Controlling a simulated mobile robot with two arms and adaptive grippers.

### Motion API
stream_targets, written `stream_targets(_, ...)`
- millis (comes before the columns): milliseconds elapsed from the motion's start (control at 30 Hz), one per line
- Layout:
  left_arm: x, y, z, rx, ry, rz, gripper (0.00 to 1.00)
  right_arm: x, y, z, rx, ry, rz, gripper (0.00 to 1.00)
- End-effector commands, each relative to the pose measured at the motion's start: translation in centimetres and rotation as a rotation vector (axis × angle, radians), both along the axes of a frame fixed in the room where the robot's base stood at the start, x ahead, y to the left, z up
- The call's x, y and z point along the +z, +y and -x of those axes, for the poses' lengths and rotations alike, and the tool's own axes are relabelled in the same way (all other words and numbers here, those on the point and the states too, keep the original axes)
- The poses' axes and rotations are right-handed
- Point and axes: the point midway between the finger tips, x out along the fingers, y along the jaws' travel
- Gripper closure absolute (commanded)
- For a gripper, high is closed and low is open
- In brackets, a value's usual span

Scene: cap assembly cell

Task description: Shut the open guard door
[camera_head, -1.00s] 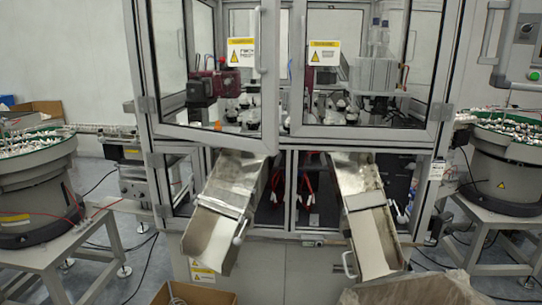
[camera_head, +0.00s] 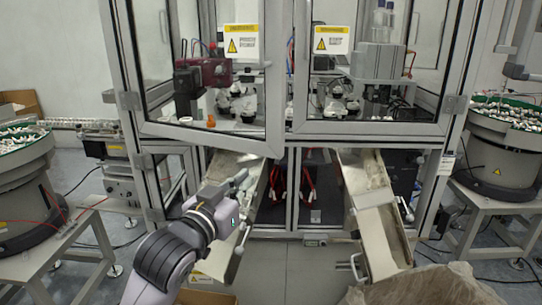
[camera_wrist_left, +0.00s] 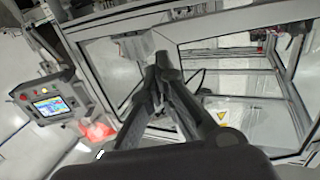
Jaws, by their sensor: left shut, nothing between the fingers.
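The open guard door (camera_head: 205,136) is the left glazed door of the machine in the head view. It hinges at its left side, and its right edge stands out from the machine front toward me. It has a yellow and white warning label (camera_head: 241,41). The right guard door (camera_head: 365,130) looks shut. My left gripper (camera_head: 241,178) is shut and empty, below the open door's lower right corner and over the left chute. In the left wrist view its fingers (camera_wrist_left: 160,62) point at glazed, framed panels; I cannot tell which panel is the open door. My right gripper is not in view.
Two metal chutes, left (camera_head: 228,165) and right (camera_head: 378,225), slope out below the doors. Bowl feeders stand at left (camera_head: 20,175) and right (camera_head: 500,165). The wrist view shows a control panel (camera_wrist_left: 50,106).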

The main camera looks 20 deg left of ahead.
Motion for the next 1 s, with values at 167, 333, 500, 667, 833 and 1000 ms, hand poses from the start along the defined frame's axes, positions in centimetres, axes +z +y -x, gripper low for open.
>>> stream_targets(167, 0.4, -0.3, -2.1, 0.0, -0.003, 0.001, 1.0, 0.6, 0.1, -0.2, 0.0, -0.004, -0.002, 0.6)
stream_targets(333, 0.4, -0.7, -5.7, -0.001, -0.001, 0.002, 1.0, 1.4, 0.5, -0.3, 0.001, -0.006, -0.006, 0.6)
stream_targets(500, 0.4, -1.1, -9.3, 0.0, -0.001, 0.0, 1.0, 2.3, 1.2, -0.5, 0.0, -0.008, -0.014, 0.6)
stream_targets(667, 0.4, -1.3, -11.9, 0.0, -0.002, -0.001, 1.0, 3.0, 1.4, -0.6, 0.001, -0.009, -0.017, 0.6)
stream_targets(833, 0.2, -1.5, -13.3, -0.001, -0.002, -0.001, 1.0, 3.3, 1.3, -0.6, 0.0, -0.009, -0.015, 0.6)
stream_targets(1000, 0.1, -1.6, -13.7, -0.001, -0.003, -0.001, 1.0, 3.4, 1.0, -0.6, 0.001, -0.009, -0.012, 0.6)
